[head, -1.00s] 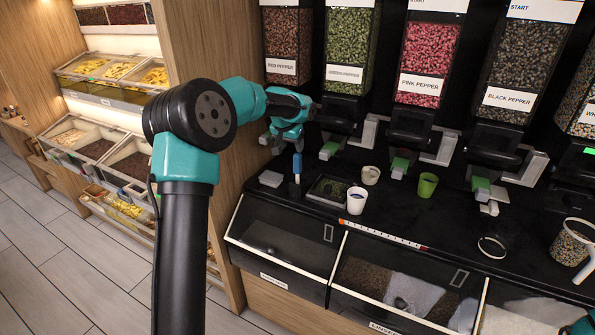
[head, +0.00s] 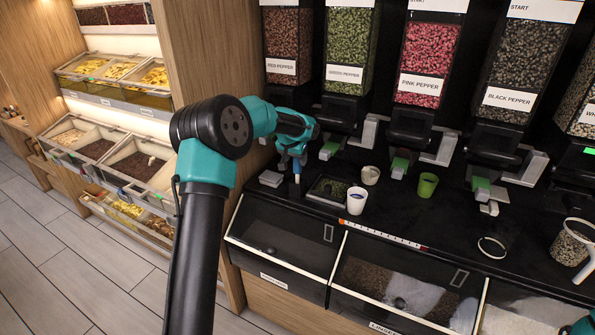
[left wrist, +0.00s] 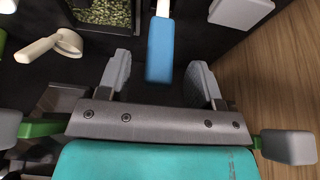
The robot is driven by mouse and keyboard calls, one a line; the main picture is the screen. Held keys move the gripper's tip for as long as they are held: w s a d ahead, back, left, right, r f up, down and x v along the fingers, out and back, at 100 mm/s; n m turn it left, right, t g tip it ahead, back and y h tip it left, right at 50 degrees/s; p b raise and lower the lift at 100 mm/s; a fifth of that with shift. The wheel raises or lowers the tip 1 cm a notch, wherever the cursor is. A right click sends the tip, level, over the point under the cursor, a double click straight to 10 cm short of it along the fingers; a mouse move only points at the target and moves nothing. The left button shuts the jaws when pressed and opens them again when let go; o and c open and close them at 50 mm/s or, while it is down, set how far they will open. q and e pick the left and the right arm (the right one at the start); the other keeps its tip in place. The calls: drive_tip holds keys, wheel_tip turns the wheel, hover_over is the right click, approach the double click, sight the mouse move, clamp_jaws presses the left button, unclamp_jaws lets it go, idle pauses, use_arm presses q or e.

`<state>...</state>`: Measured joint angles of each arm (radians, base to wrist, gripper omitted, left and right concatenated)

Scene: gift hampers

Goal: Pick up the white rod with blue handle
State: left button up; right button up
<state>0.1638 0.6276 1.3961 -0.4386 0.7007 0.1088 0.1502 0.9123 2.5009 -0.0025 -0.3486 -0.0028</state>
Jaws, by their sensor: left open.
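The white rod with a blue handle shows below my left gripper in the head view, its blue part (head: 297,168) partly hidden by the gripper. In the left wrist view the blue handle (left wrist: 160,48) points toward the gripper and lies between the two grey fingers. A short white piece of the rod shows at the top edge. My left gripper (head: 293,158) is open, with a finger on each side of the handle and visible gaps between. My right gripper is not in view.
A small tray of green pepper (head: 326,189), a white cup (head: 356,200), a beige cup (head: 370,174) and a green cup (head: 427,184) stand to the right on the black counter. Pepper dispensers (head: 347,50) rise behind. A wooden panel (head: 215,60) is at left.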

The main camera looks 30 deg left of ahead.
use_arm(q)
drive_tip(key=shift+x, duration=1.05)
drive_tip(key=c, duration=1.1)
drive_tip(key=shift+r, duration=0.15)
wheel_tip(320, 180, up, 18)
